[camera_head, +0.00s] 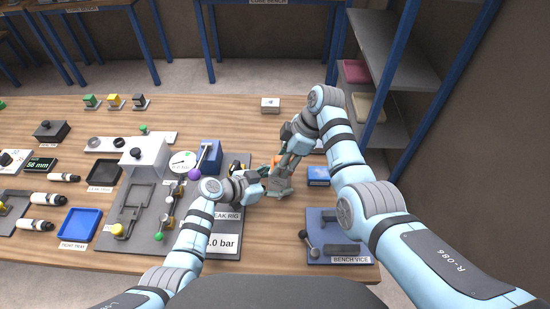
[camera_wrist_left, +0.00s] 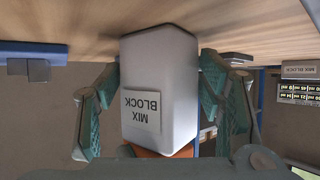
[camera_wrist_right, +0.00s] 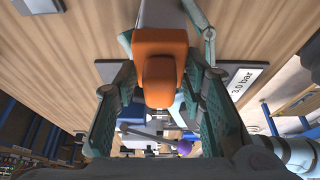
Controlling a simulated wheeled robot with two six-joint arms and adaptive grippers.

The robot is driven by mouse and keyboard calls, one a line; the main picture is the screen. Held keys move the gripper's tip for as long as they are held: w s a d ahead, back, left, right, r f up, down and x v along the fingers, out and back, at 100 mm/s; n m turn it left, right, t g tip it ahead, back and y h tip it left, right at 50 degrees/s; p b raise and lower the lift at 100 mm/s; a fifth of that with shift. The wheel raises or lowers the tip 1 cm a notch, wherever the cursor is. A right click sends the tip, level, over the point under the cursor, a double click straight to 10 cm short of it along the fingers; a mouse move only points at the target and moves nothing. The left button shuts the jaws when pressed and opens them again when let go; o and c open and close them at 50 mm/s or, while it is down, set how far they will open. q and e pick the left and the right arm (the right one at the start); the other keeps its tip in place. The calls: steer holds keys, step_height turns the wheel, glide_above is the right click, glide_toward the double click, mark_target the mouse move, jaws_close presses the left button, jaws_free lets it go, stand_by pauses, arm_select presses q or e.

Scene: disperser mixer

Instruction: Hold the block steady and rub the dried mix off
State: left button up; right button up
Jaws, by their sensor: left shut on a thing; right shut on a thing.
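The mix block (camera_wrist_left: 158,70) is a pale grey upright block with a "MIX BLOCK" label, upside down in the left wrist view. My left gripper (camera_head: 268,187) is shut on it, one finger on each side. My right gripper (camera_head: 285,160) is shut on an orange pad (camera_wrist_right: 161,52) with a smaller raised grip. The orange pad is at the top of the block (camera_head: 279,184), and its edge shows in the left wrist view (camera_wrist_left: 165,152). Whether it touches the block's top I cannot tell. No dried mix can be made out.
The leak rig (camera_head: 232,215) with its gauge is left of the block. A blue bench vice (camera_head: 322,222) stands at front right, and a blue box (camera_head: 318,176) is close right of the block.

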steer(key=shift+s+d, duration=0.25)
steer(key=shift+d, duration=0.5)
steer(key=shift+s+d, duration=0.25)
steer(key=shift+d, duration=0.45)
steer(key=shift+r, duration=4.1)
arm_select(q)
steer(key=o, duration=0.7)
steer(key=shift+o, duration=0.2)
steer(key=shift+w, duration=0.1)
arm_select(e)
steer(key=shift+w+a, duration=0.1)
arm_select(q)
steer(key=shift+r+p, duration=0.45)
steer(key=shift+r, duration=0.15)
steer(key=o, duration=0.6)
arm_select(e)
steer(key=shift+r, duration=0.35)
